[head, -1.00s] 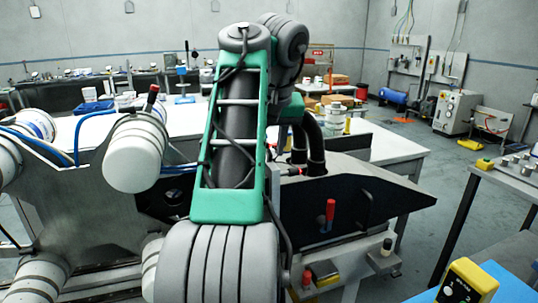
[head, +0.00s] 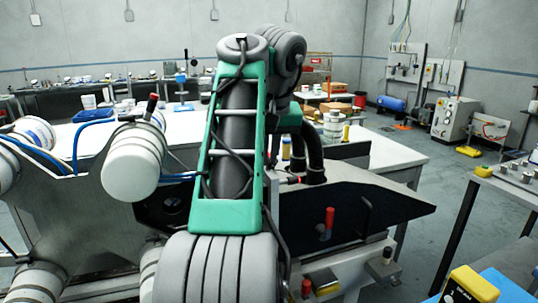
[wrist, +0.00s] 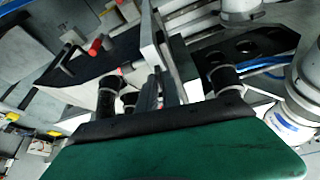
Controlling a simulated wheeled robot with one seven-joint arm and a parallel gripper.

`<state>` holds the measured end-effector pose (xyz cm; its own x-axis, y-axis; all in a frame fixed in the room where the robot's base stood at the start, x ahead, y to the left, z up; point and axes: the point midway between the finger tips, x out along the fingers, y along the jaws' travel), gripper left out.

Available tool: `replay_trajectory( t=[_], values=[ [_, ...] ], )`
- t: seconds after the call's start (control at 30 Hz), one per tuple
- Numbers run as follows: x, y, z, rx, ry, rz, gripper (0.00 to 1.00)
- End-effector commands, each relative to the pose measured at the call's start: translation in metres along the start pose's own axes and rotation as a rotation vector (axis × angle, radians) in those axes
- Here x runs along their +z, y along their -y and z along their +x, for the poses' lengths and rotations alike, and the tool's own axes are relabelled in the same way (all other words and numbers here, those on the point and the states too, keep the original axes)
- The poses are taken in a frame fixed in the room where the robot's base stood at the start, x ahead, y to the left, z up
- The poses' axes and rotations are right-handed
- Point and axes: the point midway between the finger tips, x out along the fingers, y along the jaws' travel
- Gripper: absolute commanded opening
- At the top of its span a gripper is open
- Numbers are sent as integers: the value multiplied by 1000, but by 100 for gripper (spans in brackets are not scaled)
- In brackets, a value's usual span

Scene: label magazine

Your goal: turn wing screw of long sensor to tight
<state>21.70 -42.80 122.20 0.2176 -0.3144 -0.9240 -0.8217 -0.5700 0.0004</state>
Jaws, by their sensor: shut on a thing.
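My gripper (wrist: 160,80) reaches out past its green and black housing in the wrist view. Its narrow fingers are shut at the middle of the machine, on a small part they mostly cover, at the place of the wing screw. The wing screw itself cannot be made out clearly. In the head view my arm hides the fingers. A blue cable (wrist: 262,64) runs to a black cylindrical part (wrist: 225,80) right of the fingers. I cannot tell which part is the long sensor or how the screw is turned.
A black plate (head: 375,208) with a red-handled lever (head: 330,217) juts out to the right. White rollers (head: 135,165) stand at the left. A white table (head: 400,150) lies behind. A yellow device (head: 470,285) is at the lower right.

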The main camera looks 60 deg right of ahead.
Motion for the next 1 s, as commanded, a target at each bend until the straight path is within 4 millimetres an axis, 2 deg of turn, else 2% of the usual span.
replay_trajectory(
  t=[0.47, 1.0],
  values=[
    [-1, 2, -4, 36, 2, 88, 0],
    [-4, 6, -8, 214, 4, 514, 0]
  ],
)
